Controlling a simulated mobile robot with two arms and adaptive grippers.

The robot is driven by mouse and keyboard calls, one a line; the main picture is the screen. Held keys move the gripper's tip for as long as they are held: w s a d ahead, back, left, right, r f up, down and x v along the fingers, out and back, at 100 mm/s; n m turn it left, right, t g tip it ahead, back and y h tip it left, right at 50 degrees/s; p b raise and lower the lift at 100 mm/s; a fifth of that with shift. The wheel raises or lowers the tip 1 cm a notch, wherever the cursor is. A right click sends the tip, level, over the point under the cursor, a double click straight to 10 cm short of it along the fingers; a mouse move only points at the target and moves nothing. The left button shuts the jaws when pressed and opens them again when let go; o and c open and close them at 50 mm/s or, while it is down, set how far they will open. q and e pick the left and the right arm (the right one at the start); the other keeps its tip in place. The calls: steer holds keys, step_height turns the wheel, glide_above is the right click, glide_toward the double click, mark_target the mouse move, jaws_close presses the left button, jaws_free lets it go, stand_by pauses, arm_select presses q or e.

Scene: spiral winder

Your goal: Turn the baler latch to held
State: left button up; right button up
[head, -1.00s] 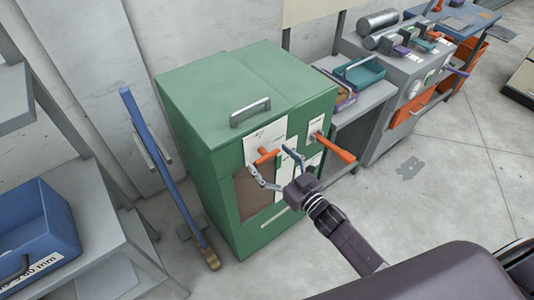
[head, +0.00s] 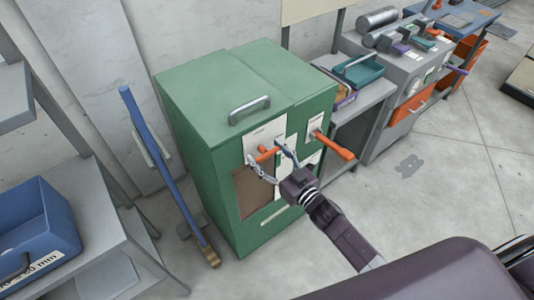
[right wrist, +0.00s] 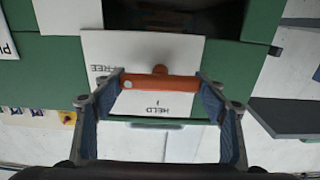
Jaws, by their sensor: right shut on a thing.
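The baler is the green cabinet (head: 225,85). Its latch, an orange bar handle (head: 266,154), sits on a white plate on the front. In the right wrist view the latch (right wrist: 155,88) lies crosswise between the fingers, over a plate whose words FREE, at left, and HELD, at the bottom, appear upside down. My right gripper (head: 268,160) is shut on the latch, one finger at each end; it also shows in the right wrist view (right wrist: 162,100). The left gripper is not in view.
A second orange handle (head: 335,146) sticks out on the baler front to the right. A shelf with a blue bin (head: 35,235) stands at the far left.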

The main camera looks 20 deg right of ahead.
steer(key=shift+n, duration=0.3)
steer(key=n+b, duration=0.1)
steer(key=n, duration=0.2)
steer(key=shift+a+n, duration=0.1)
steer(key=shift+n, duration=0.2)
steer(key=n+b, duration=0.1)
steer(key=n, duration=0.3)
steer(key=shift+f+n, duration=0.15)
steer(key=shift+n, duration=0.15)
steer(key=n+b, duration=0.2)
steer(key=n, duration=0.2)
steer(key=shift+a+f, duration=0.1)
steer(key=n+b, duration=0.1)
steer(key=n, duration=0.4)
steer(key=shift+s+b, duration=0.1)
steer(key=shift+b, duration=0.3)
steer(key=o, duration=1.2)
steer(key=shift+c, duration=0.2)
